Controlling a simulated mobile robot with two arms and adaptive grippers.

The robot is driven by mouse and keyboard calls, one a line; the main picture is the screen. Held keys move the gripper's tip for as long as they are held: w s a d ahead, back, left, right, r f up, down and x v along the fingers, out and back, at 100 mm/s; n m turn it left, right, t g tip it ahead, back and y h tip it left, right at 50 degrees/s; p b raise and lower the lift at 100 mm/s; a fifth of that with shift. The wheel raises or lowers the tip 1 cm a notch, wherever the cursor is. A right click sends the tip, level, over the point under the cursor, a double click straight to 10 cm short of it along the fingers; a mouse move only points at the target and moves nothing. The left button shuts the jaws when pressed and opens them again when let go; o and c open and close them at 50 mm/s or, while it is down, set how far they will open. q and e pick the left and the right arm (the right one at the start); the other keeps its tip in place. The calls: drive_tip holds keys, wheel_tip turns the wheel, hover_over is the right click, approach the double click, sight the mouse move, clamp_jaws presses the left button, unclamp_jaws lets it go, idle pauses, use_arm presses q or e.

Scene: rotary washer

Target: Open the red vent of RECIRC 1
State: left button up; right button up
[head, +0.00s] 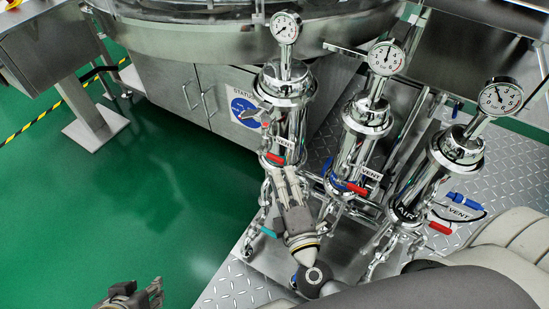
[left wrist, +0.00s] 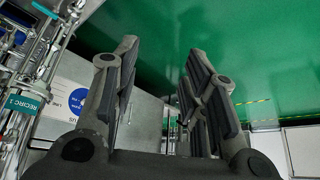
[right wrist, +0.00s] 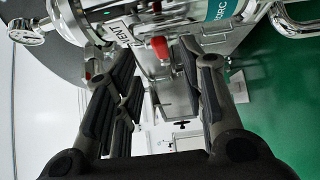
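Three chrome housings with gauges each carry a red vent handle. The left housing's red vent handle (head: 275,159) is beside a VENT tag (head: 285,142). My right gripper (head: 287,172) is just below it, fingers pointing up. In the right wrist view a red handle (right wrist: 160,47) shows between and beyond the open fingers (right wrist: 158,62), with no visible grip on it. A teal label reading "RECIRC" (right wrist: 221,12) is beside it, its number cut off. The left wrist view shows a teal RECIRC 1 label (left wrist: 22,103). My left gripper (head: 155,290) is low at the left, open and empty (left wrist: 162,55).
The middle (head: 355,188) and right (head: 440,228) red handles are to the right, near blue handles. A steel cabinet (head: 185,90) stands behind, under the round machine. The green floor (head: 130,190) at left is clear.

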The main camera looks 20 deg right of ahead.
sight(277, 162)
drive_tip(key=w, duration=0.4)
drive_tip(key=w+p, duration=0.1)
drive_tip(key=shift+w+d, duration=0.35)
drive_tip(key=shift+w, duration=0.05)
use_arm(q)
drive_tip(key=shift+s+a+f+g+y, duration=0.1)
drive_tip(key=shift+s+a+g, duration=0.2)
drive_tip(key=shift+s, duration=0.4)
drive_tip(key=shift+s+a+g+y, duration=0.1)
drive_tip(key=shift+s+g, duration=0.35)
drive_tip(key=shift+s, duration=0.2)
drive_tip(key=shift+s+a+f+g+y, duration=0.1)
drive_tip(key=shift+s+a+g, duration=0.2)
drive_tip(key=shift+s, duration=0.4)
use_arm(e)
drive_tip(key=shift+w+d, duration=0.1)
drive_tip(key=shift+w, duration=0.75)
use_arm(q)
drive_tip(key=shift+d, duration=0.1)
use_arm(e)
clamp_jaws()
drive_tip(key=shift+f, duration=0.1)
